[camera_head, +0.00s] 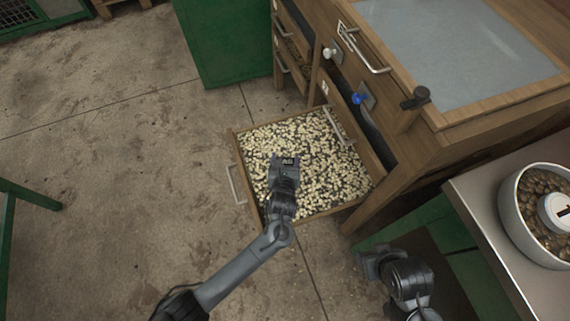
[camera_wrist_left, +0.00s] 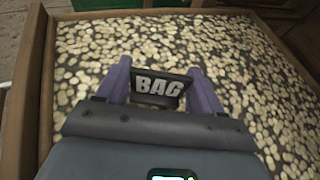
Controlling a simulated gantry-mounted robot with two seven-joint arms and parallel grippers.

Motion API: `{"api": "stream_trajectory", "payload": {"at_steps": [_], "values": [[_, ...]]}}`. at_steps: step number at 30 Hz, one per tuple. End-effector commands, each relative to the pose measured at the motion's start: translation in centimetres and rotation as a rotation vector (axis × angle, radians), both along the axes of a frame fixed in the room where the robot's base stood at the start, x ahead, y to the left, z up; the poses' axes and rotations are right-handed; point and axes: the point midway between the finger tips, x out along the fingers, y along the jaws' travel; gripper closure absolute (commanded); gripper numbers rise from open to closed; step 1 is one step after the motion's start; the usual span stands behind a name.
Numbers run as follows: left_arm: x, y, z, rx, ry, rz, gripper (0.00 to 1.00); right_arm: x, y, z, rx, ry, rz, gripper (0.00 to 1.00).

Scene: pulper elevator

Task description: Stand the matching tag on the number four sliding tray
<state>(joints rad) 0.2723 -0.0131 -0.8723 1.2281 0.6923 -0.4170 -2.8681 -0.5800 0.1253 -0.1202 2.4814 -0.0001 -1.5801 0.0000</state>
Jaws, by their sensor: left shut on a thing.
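My left gripper (camera_head: 286,164) is shut on a small dark tag (camera_wrist_left: 158,88) with the pale letters "BAG", held upright between its two purple fingers in the left wrist view. The gripper is above the pulled-out sliding tray (camera_head: 241,172), a wooden tray filled with pale beans. I cannot tell whether the tag touches the beans. A number on this tray is not readable. My right gripper (camera_head: 375,262) is low at the right in the head view, by the green stand; its fingers do not show clearly.
A bowl of brown beans (camera_head: 512,208) with a white tagged piece sits on the metal table (camera_head: 480,205). Open floor (camera_head: 120,170) lies left.

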Motion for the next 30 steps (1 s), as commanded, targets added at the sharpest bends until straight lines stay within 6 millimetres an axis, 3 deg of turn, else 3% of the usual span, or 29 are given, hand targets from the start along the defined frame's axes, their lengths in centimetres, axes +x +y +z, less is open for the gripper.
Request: {"api": "stream_trajectory", "payload": {"at_steps": [1,3,16,17,21,30], "values": [[-0.04,-0.03,-1.28,-0.001,0.001,0.0,0.61,-0.01,0.0,-1.09,0.0,0.0,0.0,0.57],[-0.02,-0.02,-1.84,-0.001,0.001,0.0,0.61,-0.01,0.0,-1.55,0.0,0.001,0.0,0.57],[0.01,0.02,-2.05,0.001,0.0,0.001,0.61,0.0,0.14,-1.38,0.006,0.002,-0.004,0.57],[-0.01,0.01,-2.11,0.001,0.0,0.0,0.31,-0.01,0.15,-1.38,0.007,0.001,-0.004,0.57],[-0.01,0.01,-2.08,0.0,0.0,0.0,0.1,0.0,0.19,-1.38,0.008,0.001,-0.006,0.57],[-0.01,0.01,-2.03,0.0,0.0,0.0,0.07,0.0,0.19,-1.38,0.008,0.001,-0.006,0.57]]}}
